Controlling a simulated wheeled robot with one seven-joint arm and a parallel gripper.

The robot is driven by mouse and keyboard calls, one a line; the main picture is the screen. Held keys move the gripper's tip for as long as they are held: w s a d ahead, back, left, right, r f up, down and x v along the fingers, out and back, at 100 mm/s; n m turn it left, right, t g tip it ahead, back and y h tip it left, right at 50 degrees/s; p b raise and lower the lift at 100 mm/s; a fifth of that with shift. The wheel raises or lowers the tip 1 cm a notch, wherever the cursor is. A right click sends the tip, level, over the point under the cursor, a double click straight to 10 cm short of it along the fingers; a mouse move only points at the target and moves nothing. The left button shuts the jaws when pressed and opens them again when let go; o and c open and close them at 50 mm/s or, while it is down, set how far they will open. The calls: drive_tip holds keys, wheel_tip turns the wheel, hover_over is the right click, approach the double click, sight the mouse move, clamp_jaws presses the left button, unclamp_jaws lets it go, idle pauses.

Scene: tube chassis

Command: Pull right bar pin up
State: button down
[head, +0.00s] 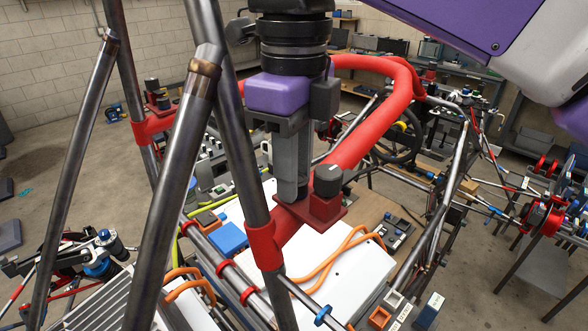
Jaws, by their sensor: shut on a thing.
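My gripper (292,190) points straight down over the red mount (325,208) at the near end of the curved red bar (385,115). Its grey fingers are shut at the mount's left side, on what looks like the right bar pin; the pin itself is hidden between them. A dark grey knob (328,179) stands upright on a red block of the same mount, just right of the fingers. Another red mount with dark knobs (153,88) is at the bar's far left end.
A steel tube with a red clamp (262,246) rises just left of my gripper, and a thicker tube (175,190) stands nearer. A white panel with orange cables (345,290) lies below. A steering wheel (402,135) is behind the red bar.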

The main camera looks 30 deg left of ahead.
drive_tip(key=shift+r, duration=1.9)
drive_tip(key=c, duration=1.2)
unclamp_jaws()
drive_tip(key=shift+r, duration=0.1)
wheel_tip(320, 180, up, 8)
drive_tip(key=shift+f+b, duration=0.2)
drive_tip(key=shift+b, duration=0.3)
